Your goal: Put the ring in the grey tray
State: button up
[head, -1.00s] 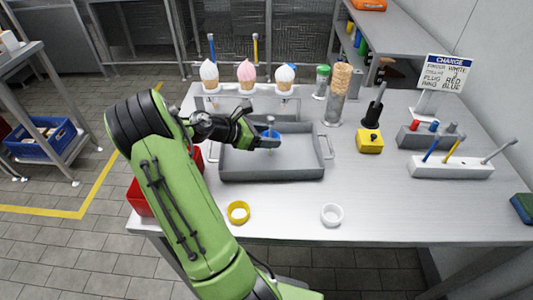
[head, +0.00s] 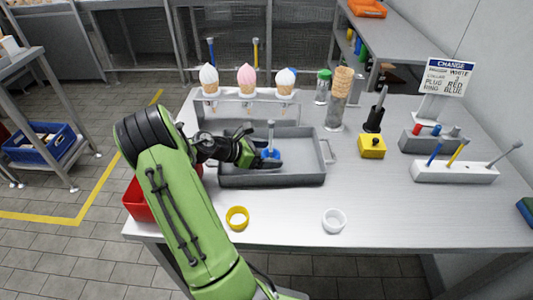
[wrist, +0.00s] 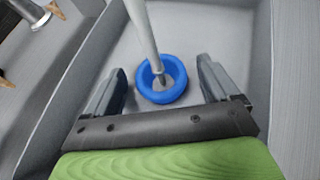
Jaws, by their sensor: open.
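The blue ring (head: 270,154) is inside the grey tray (head: 300,179), around the lower end of a thin grey rod (head: 271,132). In the wrist view the ring (wrist: 163,92) lies between my two open fingers, with a gap on each side, and the rod (wrist: 141,28) leans up from it. It appears to rest on the tray floor. My gripper (head: 265,163) is open and low in the tray; it also shows in the wrist view (wrist: 160,82).
A yellow ring (head: 237,217) and a white ring (head: 333,219) lie in front of the tray. Ice cream cones stand in a rack (head: 232,106) behind it. A yellow block (head: 372,146) and a white holder (head: 452,173) with coloured rods are at the right.

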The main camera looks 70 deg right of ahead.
jog(key=shift+w+r, duration=0.15)
jog(key=shift+r, duration=0.1)
jog(key=p+v, duration=0.4)
jog(key=v, duration=0.7)
jog(key=shift+a+r, duration=0.1)
jog(key=shift+w+a, duration=0.2)
jog(key=w+a+r+m+t+y, duration=0.1)
jog(key=w+a+r+m+t, duration=0.1)
jog(key=a, duration=0.4)
jog(key=w+a+r+m+t+y, duration=0.1)
jog(key=w+a+r+m+t, duration=0.1)
jog(key=a, duration=0.5)
jog(key=w+a+r+m+t+y, duration=0.1)
jog(key=w+a+r+t, duration=0.2)
jog(key=a+t, duration=0.3)
jog(key=shift+w+a+r+m+y, duration=0.1)
jog(key=shift+a+r+m+y, duration=0.35)
jog(key=shift+r, duration=0.2)
jog(key=s+a+r+m+t+y, duration=0.1)
jog(key=s+a+r+t+y, duration=0.1)
jog(key=a, duration=0.6)
jog(key=s+a+r+m+t+y, duration=0.1)
jog(key=s+a+r+t+y, duration=0.1)
jog(key=s+a, duration=0.3)
jog(key=a, duration=0.4)
jog(key=shift+s+t, duration=0.35)
jog(key=shift+t, duration=0.05)
